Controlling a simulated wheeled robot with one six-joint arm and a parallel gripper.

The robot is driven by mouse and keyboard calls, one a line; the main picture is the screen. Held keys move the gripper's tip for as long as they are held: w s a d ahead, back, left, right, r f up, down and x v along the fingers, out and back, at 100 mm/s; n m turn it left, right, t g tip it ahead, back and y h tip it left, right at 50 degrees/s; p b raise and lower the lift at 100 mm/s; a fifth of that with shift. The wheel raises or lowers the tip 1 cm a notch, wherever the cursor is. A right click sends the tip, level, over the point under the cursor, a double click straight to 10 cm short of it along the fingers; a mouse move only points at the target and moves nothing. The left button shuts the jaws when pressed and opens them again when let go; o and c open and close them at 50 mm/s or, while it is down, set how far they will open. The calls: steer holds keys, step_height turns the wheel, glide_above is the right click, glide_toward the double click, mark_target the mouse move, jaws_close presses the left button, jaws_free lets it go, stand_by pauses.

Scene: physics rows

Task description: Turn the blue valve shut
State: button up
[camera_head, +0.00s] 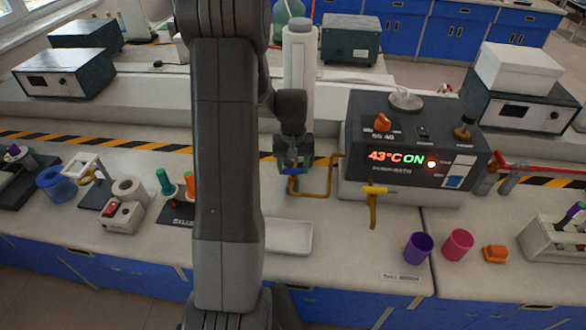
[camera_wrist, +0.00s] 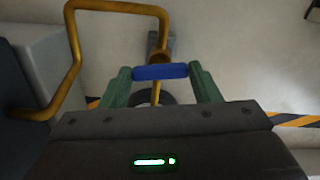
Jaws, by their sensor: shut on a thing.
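The blue valve handle (camera_wrist: 160,72) is a short bar lying crosswise in the wrist view, beside a bent yellow-brown pipe (camera_wrist: 75,50). My gripper (camera_wrist: 160,78) has its two green fingers at the two ends of the blue bar, closed on it. In the head view my gripper (camera_head: 294,166) is over the valve, left of the water bath. A bit of the blue handle (camera_head: 293,171) shows under the gripper; the rest is hidden. The yellow pipe (camera_head: 328,178) runs from the valve to the bath.
The water bath (camera_head: 415,150) stands right of the gripper, its display reading 43°C ON. A yellow tap (camera_head: 373,200) sticks out in front of it. A white tray (camera_head: 289,236) lies below the valve. Purple (camera_head: 418,248) and pink (camera_head: 458,245) cups stand at the front right.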

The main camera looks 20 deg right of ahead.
steer(key=shift+m+b, duration=0.35)
steer(key=shift+m, duration=0.75)
steer(key=o, duration=1)
steer(key=shift+r, duration=0.15)
step_height(320, 180, up, 14)
steer(key=shift+f+b, duration=0.2)
steer(key=shift+b, duration=0.3)
steer(key=shift+f, duration=0.1)
step_height(320, 180, down, 14)
steer(key=shift+r+p, duration=0.15)
steer(key=shift+p, duration=0.35)
steer(key=shift+r, duration=0.15)
